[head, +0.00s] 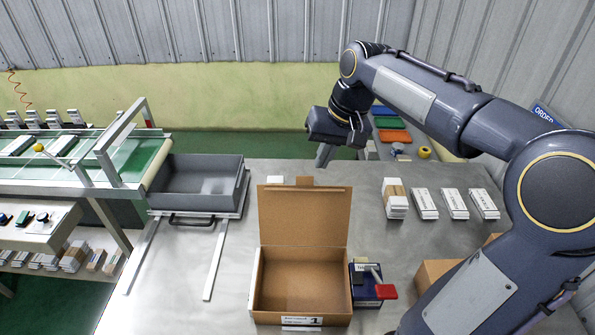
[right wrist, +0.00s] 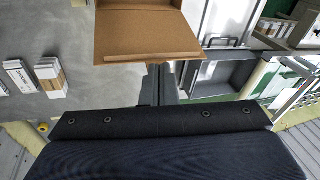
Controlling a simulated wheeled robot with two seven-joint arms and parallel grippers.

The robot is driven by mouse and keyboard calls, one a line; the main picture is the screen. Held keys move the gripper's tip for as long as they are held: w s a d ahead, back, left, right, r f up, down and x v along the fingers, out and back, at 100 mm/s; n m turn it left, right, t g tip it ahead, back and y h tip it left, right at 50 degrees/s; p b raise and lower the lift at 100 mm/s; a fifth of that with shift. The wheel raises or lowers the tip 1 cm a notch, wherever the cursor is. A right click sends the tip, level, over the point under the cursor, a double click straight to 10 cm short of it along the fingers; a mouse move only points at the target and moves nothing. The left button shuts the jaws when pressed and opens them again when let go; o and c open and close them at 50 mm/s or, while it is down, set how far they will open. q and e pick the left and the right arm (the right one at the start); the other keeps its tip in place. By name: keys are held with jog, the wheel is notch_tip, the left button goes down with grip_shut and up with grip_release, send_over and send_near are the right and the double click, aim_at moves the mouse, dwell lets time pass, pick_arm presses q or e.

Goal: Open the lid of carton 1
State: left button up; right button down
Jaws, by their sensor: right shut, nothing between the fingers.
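Carton 1 (head: 300,319) is a brown cardboard box with a "1" label on its front, on the metal table. Its lid (head: 304,222) stands raised at the back edge, and the empty inside shows. The lid (right wrist: 145,38) also shows in the right wrist view. My right gripper (head: 323,156) is above and behind the lid, pointing down. Its fingers (right wrist: 162,82) are shut and empty, near the lid's free edge in the right wrist view; I cannot tell whether they touch it. My left gripper is out of view.
A grey tray (head: 197,180) stands left, beside a green conveyor (head: 90,150). A dark box with a red part (head: 385,291) stands close to the carton's right side. Several stacks of white-and-brown packs (head: 426,204) stand at the right. The table left of the carton is mostly clear.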

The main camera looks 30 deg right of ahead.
jog(key=w+d+f+m+g+h, duration=0.2)
jog(key=w+d, duration=0.1)
jog(key=w, duration=0.9)
notch_tip(320, 180, down, 8)
jog(key=s+a, duration=0.1)
jog(key=s, duration=0.1)
jog(key=shift+s+a+f+h, duration=0.25)
jog(key=shift+s+h, duration=0.05)
jog(key=shift+s, duration=0.1)
